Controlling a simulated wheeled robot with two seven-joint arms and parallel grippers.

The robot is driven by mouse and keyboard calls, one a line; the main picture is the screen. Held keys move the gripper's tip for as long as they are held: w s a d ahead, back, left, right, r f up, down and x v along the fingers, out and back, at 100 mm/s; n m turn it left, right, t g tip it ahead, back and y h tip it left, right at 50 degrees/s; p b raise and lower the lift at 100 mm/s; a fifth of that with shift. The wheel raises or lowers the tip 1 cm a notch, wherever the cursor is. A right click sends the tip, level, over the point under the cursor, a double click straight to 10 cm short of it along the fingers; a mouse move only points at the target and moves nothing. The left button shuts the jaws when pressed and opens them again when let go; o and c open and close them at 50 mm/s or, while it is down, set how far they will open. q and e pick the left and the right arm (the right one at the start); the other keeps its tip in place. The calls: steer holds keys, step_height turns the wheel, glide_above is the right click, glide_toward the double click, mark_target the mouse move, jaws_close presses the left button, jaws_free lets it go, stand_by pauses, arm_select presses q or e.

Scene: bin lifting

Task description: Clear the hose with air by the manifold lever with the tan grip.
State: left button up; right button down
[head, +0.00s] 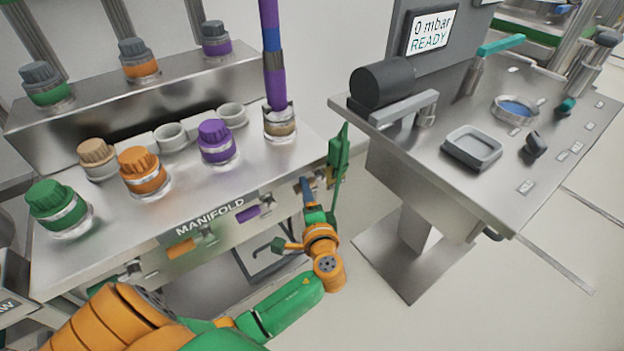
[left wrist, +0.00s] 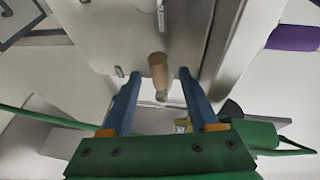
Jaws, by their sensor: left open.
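The manifold (head: 90,235) is a steel bench unit at the left of the head view. Its tan lever grip (left wrist: 158,66) points toward the camera in the left wrist view, between my left gripper's two blue fingertips (left wrist: 158,76). The fingers stand apart on either side of the grip, with gaps showing. In the head view my left gripper (head: 305,186) is at the manifold's front right corner and largely hides that lever. A purple hose (head: 273,75) runs down to a port with a tan band (head: 280,128). My right gripper is out of view.
An orange lever grip (head: 181,249) and a purple one (head: 247,215) sit along the manifold front, left of my gripper. Several coloured caps stand on top. A steel cart (head: 455,205) with a display reading "0 mbar READY" (head: 430,32) stands to the right, with floor between.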

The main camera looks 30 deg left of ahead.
mark_target(312, 182)
arm_select(q)
steer(key=x, duration=0.3)
steer(key=shift+a, duration=0.1)
steer(key=shift+w+a+f, duration=0.2)
steer(key=shift+w+a, duration=0.05)
steer(key=shift+w, duration=0.15)
steer(key=shift+s, duration=0.1)
jaws_close()
stand_by(0.9)
